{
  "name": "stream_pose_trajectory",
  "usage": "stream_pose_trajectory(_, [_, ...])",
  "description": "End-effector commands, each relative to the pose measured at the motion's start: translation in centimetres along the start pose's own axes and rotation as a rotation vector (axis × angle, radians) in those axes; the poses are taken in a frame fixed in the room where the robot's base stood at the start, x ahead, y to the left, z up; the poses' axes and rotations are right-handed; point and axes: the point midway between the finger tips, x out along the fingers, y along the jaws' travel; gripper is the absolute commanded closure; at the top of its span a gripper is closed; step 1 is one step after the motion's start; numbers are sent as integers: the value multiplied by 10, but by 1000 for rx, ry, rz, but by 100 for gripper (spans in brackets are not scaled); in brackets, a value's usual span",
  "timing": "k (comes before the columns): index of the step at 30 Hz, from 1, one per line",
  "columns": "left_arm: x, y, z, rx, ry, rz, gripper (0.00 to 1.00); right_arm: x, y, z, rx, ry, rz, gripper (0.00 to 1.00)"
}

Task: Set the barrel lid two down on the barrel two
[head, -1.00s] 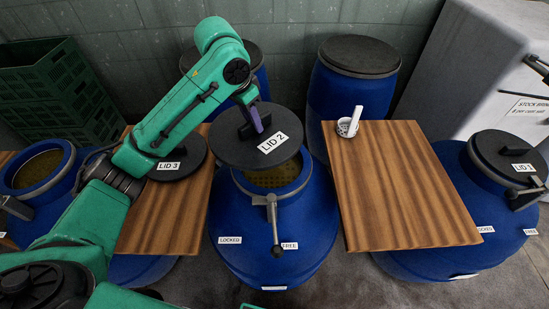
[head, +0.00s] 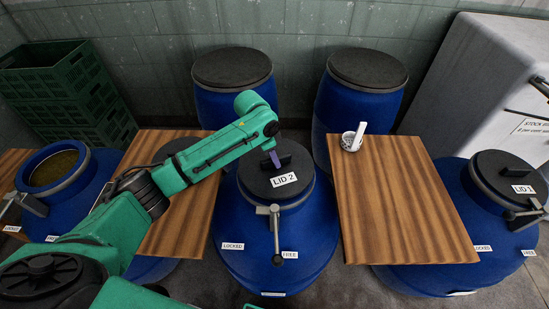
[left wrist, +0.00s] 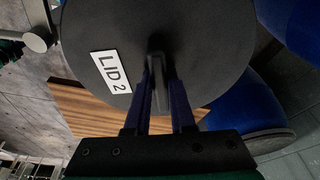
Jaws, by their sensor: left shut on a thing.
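Barrel lid two (head: 262,185) is a dark round disc with a white "LID 2" label and a raised handle. It covers the mouth of barrel two (head: 240,228), the blue barrel in the middle of the head view, and looks level there. Whether it is fully seated I cannot tell. My left gripper (head: 275,160) is shut on the lid's handle from above. In the left wrist view the lid (left wrist: 215,50) fills the upper middle, with the gripper fingers (left wrist: 160,90) around its handle. My right gripper is not in view.
A clamp lever (head: 276,235) hangs at barrel two's front, between "LOCKED" and "FREE" labels. An open barrel (head: 60,205) stands left, a lidded one (head: 450,215) right. Green crates (head: 65,90) stand back left.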

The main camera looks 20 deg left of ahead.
Motion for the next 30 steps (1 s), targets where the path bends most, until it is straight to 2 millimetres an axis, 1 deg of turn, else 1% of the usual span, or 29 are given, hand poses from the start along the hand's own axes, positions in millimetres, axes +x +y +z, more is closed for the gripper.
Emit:
stream_pose_trajectory(1, [5,0,1,0,0,1,100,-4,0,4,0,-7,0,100])
stream_pose_trajectory(3, [11,0,3,1,2,-1,100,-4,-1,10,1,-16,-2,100])
stream_pose_trajectory(6, [12,0,2,2,3,-2,100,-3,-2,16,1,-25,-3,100])
stream_pose_trajectory(23, [23,0,6,1,2,-2,100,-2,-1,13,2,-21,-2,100])
stream_pose_trajectory(24, [24,0,7,0,0,-1,74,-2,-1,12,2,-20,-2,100])
stream_pose_trajectory(26, [23,0,6,0,0,-1,51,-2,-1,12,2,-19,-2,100])
stream_pose_trajectory(27, [23,0,6,0,0,-1,48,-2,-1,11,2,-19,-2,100])
stream_pose_trajectory(30, [23,0,6,1,0,-1,48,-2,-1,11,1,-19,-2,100])
